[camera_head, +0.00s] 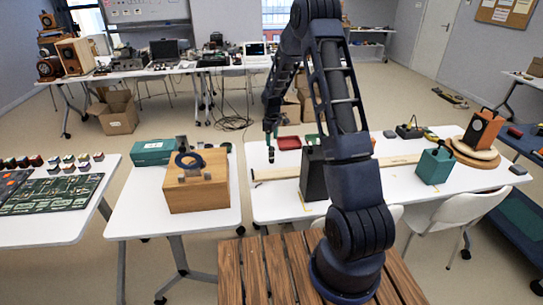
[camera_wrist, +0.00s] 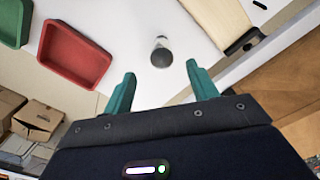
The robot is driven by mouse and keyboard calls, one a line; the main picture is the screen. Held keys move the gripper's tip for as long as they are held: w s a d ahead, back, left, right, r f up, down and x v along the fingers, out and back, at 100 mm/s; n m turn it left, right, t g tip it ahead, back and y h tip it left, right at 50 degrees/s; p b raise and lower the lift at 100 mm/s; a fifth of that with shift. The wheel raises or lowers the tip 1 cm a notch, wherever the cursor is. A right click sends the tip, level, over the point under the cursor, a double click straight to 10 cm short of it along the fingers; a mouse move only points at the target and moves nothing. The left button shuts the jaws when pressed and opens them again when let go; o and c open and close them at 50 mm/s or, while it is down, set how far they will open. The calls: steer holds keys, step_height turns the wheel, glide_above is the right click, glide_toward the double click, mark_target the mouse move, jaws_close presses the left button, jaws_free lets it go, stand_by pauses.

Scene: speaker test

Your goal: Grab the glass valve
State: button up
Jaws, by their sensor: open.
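A small grey, rounded cylinder that looks like the glass valve (camera_wrist: 161,52) stands on the white table in the wrist view. It has a dark round end and a paler body. My gripper (camera_wrist: 161,72) is open, with its two teal fingers apart and nothing between them. The valve appears beyond the fingertips, roughly centred between them, and not touching either. In the head view my gripper (camera_head: 270,142) points down over the left back part of the middle table. The valve is too small there to make out clearly.
A red tray (camera_wrist: 77,54) and a green tray (camera_wrist: 11,22) lie left of the valve in the wrist view. A wooden board (camera_wrist: 236,22) lies to its right. A dark box (camera_head: 314,174) stands nearer on the table, and a teal box (camera_head: 435,166) farther right.

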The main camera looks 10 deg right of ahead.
mark_target(272, 148)
step_height(272, 148, down, 8)
steer(key=shift+s+a+f, duration=0.1)
steer(key=c, duration=1.1)
